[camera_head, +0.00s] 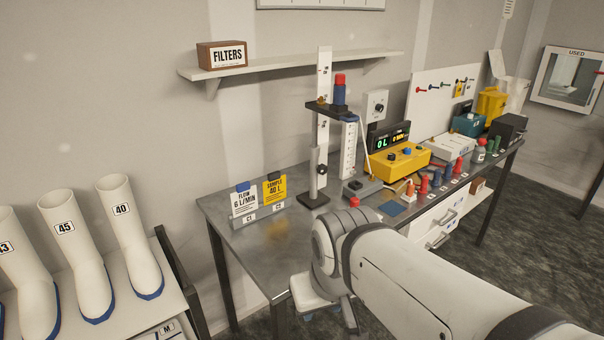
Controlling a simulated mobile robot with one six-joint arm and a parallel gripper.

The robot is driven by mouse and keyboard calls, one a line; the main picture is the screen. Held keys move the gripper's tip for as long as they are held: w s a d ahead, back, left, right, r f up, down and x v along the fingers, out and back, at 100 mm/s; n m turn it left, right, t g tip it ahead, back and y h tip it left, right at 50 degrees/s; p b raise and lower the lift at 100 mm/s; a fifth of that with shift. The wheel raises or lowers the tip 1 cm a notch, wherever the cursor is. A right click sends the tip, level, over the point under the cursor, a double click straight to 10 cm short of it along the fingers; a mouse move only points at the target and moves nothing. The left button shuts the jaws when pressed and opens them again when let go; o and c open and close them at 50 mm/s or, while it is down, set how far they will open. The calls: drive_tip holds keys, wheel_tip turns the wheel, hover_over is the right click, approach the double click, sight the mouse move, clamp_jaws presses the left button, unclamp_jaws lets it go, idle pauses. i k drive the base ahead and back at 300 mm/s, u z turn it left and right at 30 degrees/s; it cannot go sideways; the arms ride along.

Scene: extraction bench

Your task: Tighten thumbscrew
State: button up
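A white upright column (323,130) with a scale stands on a dark foot on the metal bench. A dark carriage arm (326,110) on it carries a blue cylinder with a red top (340,90). A dark round knob (322,169) sits low on the column, and a small knob-like part shows on the carriage; I cannot tell which is the thumbscrew. My gripper (330,312) is at the bench's front edge, below and in front of the column, apart from both. My own wrist partly hides it, and its opening is unclear.
Two cards, white (244,201) and yellow (274,190), stand left of the column. A yellow unit (398,160), a display (389,139) and several coloured small parts crowd the right side. A wall shelf (300,62) hangs above. The bench's front left (262,240) is clear.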

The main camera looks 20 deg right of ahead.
sight(322, 169)
drive_tip(key=z, duration=0.05)
drive_tip(key=k, duration=0.75)
drive_tip(key=u, duration=0.35)
drive_tip(key=i, duration=1.7)
drive_tip(key=z, duration=0.75)
